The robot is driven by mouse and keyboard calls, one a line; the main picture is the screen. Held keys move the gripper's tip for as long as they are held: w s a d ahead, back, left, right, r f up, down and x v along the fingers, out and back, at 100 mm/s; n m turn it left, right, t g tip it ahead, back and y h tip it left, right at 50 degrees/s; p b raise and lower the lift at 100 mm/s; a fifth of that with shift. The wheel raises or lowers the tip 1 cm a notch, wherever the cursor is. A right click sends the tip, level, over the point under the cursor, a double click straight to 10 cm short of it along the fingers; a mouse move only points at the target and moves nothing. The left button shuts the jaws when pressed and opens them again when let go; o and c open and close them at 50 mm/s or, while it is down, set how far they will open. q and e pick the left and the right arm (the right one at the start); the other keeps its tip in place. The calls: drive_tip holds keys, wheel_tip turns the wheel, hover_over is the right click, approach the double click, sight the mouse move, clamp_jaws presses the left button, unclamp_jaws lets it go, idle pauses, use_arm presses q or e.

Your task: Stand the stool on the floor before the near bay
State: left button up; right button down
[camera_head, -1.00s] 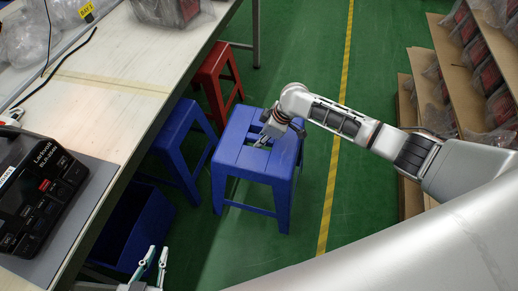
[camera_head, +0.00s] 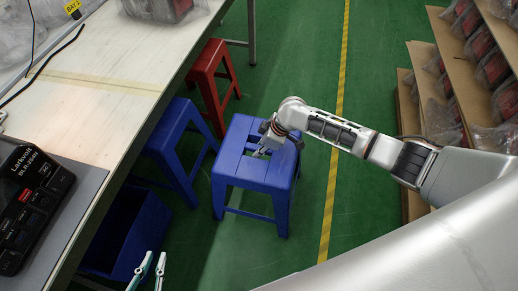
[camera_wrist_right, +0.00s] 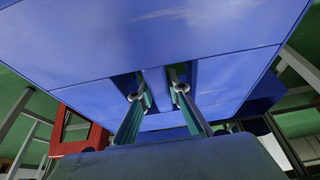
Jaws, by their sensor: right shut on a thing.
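The blue stool (camera_head: 242,173) is upright in the middle of the head view, beside the bench. My right gripper (camera_head: 262,153) is shut on its seat, with the fingers at the opening in the seat. In the right wrist view the blue seat (camera_wrist_right: 90,35) fills the top and my right gripper's fingers (camera_wrist_right: 158,98) reach into its slots. I cannot tell whether the legs touch the floor. My left gripper (camera_head: 153,262) is at the bottom edge, its two fingertips apart with nothing between them. The near bay's bench (camera_head: 100,115) runs along the left.
A second blue stool (camera_head: 172,135) and a red stool (camera_head: 208,75) stand partly under the bench. A blue bin (camera_head: 125,230) is below it. Racks with wrapped parts (camera_head: 460,65) are at right. Green floor with a yellow line (camera_head: 335,150) is clear between.

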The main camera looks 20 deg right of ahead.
drive_tip(key=shift+w+r, duration=0.1)
drive_tip(key=shift+w, duration=0.05)
drive_tip(key=c, duration=2.3)
unclamp_jaws()
drive_tip(key=shift+f, duration=0.2)
drive_tip(key=shift+c, duration=0.2)
drive_tip(key=o, duration=0.4)
drive_tip(key=shift+o, duration=0.2)
drive_tip(key=shift+r, duration=0.1)
